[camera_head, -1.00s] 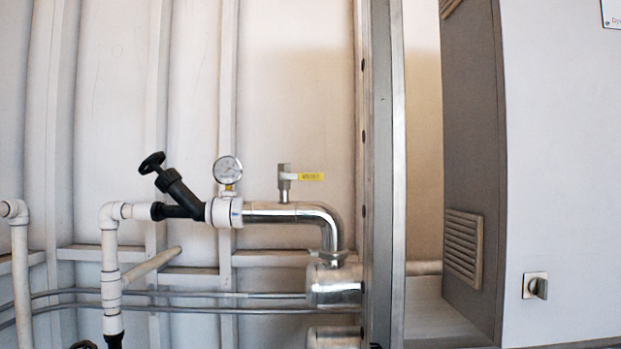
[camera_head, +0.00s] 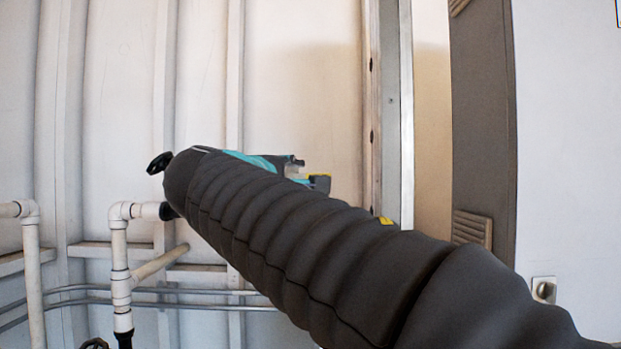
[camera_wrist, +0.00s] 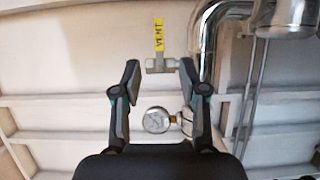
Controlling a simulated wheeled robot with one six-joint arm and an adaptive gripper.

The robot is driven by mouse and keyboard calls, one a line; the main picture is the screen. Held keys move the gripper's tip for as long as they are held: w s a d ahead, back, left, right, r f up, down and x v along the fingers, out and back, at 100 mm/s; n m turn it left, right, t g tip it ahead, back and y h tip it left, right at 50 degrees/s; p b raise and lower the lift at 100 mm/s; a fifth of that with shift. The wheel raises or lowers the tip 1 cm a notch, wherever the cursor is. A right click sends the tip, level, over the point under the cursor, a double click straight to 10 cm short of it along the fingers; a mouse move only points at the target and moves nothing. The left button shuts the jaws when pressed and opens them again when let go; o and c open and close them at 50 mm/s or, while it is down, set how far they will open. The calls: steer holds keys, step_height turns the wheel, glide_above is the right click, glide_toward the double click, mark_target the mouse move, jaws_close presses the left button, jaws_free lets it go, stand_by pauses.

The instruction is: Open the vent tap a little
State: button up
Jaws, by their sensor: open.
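The vent tap is a small metal valve (camera_wrist: 161,65) in the wrist view. Its yellow lever (camera_wrist: 158,34), marked VENT, points up in that picture. My gripper (camera_wrist: 160,69) is open, with one dark finger on each side of the valve body. The fingers look empty, and I cannot tell how far the tap lies beyond the tips. In the head view my dark sleeved arm covers the pipe and most of the tap area.
A round pressure gauge (camera_wrist: 157,120) sits between the fingers, nearer the palm in the wrist view. A shiny bent pipe (camera_wrist: 214,40) runs close to the right finger.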

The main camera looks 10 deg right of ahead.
steer(key=p+x, duration=0.2)
steer(key=x, duration=1.1)
steer(key=shift+w+d+r, duration=0.1)
steer(key=shift+w+d, duration=0.1)
steer(key=shift+w, duration=0.1)
jaws_close()
